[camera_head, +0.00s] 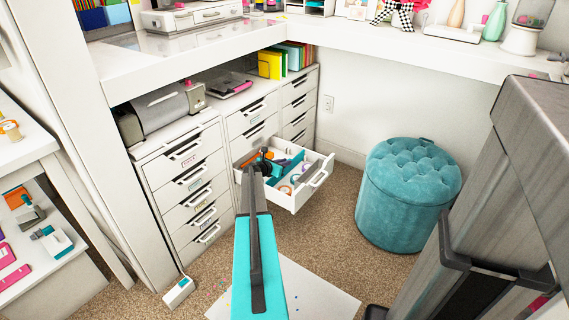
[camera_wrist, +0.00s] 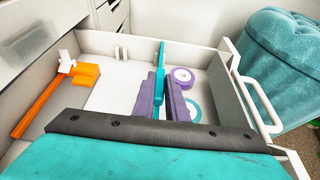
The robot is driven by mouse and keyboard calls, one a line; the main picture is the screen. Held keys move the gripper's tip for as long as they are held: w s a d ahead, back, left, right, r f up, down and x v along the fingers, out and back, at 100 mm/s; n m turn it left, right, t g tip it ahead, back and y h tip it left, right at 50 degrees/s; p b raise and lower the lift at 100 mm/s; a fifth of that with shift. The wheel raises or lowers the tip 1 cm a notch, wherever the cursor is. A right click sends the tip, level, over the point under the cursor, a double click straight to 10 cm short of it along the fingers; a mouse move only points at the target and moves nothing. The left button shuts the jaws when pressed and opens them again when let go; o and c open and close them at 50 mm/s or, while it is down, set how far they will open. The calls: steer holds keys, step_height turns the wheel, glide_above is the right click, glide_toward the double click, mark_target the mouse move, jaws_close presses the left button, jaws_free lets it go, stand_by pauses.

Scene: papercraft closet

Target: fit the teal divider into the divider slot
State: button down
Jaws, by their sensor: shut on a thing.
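My gripper (camera_wrist: 161,88) is shut on the teal divider (camera_wrist: 161,56), a thin upright panel between its two purple-grey fingers. The divider is held in or just above the open white drawer (camera_wrist: 203,44). It also shows in the head view (camera_head: 289,164), beside my dark gripper end (camera_head: 264,163). A pair of small white posts (camera_wrist: 122,53) at the drawer's far wall looks like the divider slot, left of the divider and apart from it. The divider's lower edge is partly hidden by the fingers, so I cannot tell whether it touches the floor.
In the drawer, an orange tool (camera_wrist: 40,106) and an orange block (camera_wrist: 85,74) lie left; a purple tape roll (camera_wrist: 182,76) and a teal ring (camera_wrist: 192,110) lie right. A teal tufted stool (camera_head: 408,195) stands right of the drawer. The desk (camera_head: 345,38) overhangs behind.

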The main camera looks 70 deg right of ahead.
steer(key=shift+f+b, duration=0.3)
steer(key=shift+f, duration=0.45)
steer(key=c, duration=1.7)
jaws_free()
steer(key=p+v, duration=0.2)
steer(key=v, duration=1)
steer(key=shift+a+r+p, duration=0.1)
steer(key=shift+a+p, duration=0.1)
steer(key=shift+p, duration=0.15)
steer(key=shift+w+a+r, duration=0.2)
steer(key=shift+a, duration=0.4)
